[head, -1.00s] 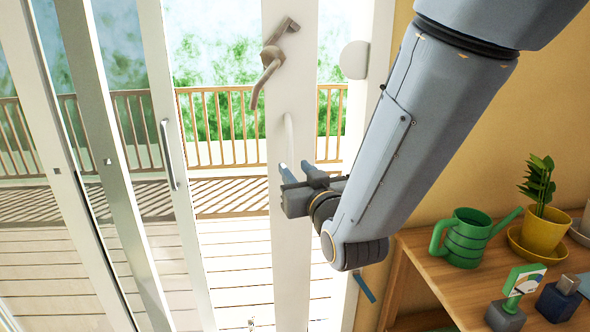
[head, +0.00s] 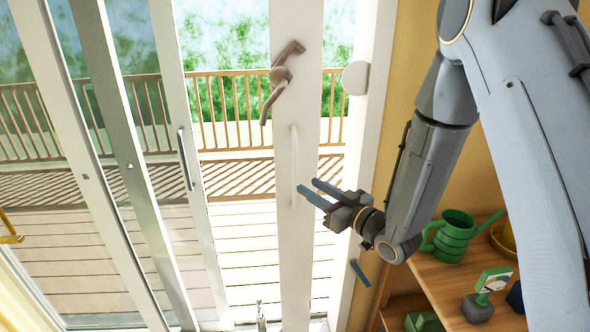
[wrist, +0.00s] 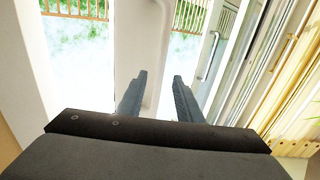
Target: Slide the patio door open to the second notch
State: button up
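The white door panel (head: 298,240) stands upright in the head view, with outdoors visible on both sides of it. It carries a brown lever handle (head: 283,85), hanging downward, and a slim white vertical pull bar (head: 294,165) below. My gripper (head: 309,187) is open and empty, its two blue-grey fingers pointing left toward the lower part of the pull bar. In the wrist view my gripper (wrist: 158,85) shows both fingers apart, with the pull bar (wrist: 163,60) beyond and between them. Whether a finger touches the bar I cannot tell.
Another sliding panel with a grey handle (head: 185,160) stands at left. A round white disc (head: 355,78) is on the right jamb. A wooden shelf (head: 440,275) with a green watering can (head: 455,235) stands at right, near my arm. A deck and railing lie outside.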

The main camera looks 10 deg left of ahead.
aim_at(297, 179)
jog(key=shift+p+x, duration=1.1)
jog(key=shift+x, duration=2.75)
grip_shut()
